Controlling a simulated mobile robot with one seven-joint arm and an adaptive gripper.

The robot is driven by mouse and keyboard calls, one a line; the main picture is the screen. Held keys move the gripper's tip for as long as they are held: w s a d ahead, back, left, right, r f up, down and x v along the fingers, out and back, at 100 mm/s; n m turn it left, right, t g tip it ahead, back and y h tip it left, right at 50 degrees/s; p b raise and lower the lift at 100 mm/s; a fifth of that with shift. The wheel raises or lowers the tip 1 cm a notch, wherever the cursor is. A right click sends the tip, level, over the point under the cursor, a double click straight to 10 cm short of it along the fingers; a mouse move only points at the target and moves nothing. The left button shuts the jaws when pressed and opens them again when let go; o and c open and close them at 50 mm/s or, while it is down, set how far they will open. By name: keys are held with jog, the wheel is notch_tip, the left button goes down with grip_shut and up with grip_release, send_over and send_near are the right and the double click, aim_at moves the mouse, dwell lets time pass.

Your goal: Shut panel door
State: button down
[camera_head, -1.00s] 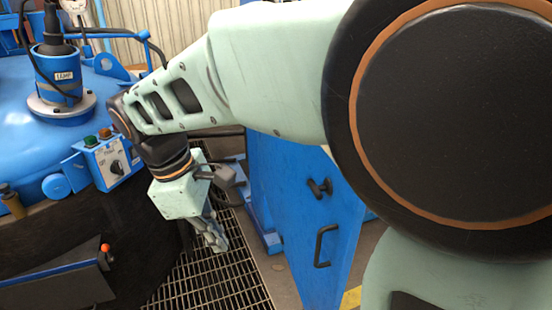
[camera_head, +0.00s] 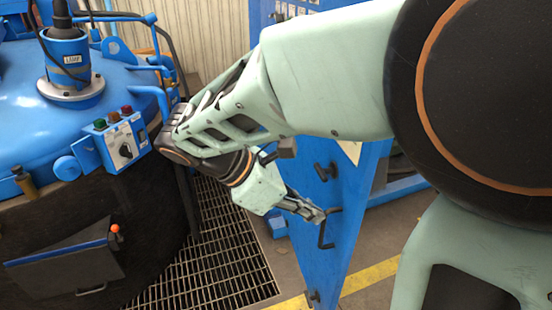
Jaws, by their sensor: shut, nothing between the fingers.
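The blue panel door (camera_head: 336,248) stands open, swung out from the blue cabinet, with its face towards the left. It carries a black bar handle (camera_head: 324,244) and a dark latch knob (camera_head: 326,172) above it. My gripper (camera_head: 318,214) is shut and empty, at the door face beside the top of the bar handle. Whether the fingertips touch the door or handle cannot be told. My arm hides the upper part of the door and some of the cabinet (camera_head: 262,14).
The blue furnace (camera_head: 110,60) with a dark body fills the left, with a small button box (camera_head: 124,143) on its side. Floor grating (camera_head: 215,250) lies between furnace and door. A yellow floor line (camera_head: 370,276) runs past the door; open floor lies to the right.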

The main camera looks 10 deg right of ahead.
aim_at(346, 218)
jog(key=shift+w+d+f, duration=0.15)
jog(key=shift+d, duration=1)
jog(key=shift+w+d+f, duration=0.1)
jog(key=shift+d+f, duration=0.05)
jog(key=shift+d, duration=1)
jog(key=shift+d, duration=0.1)
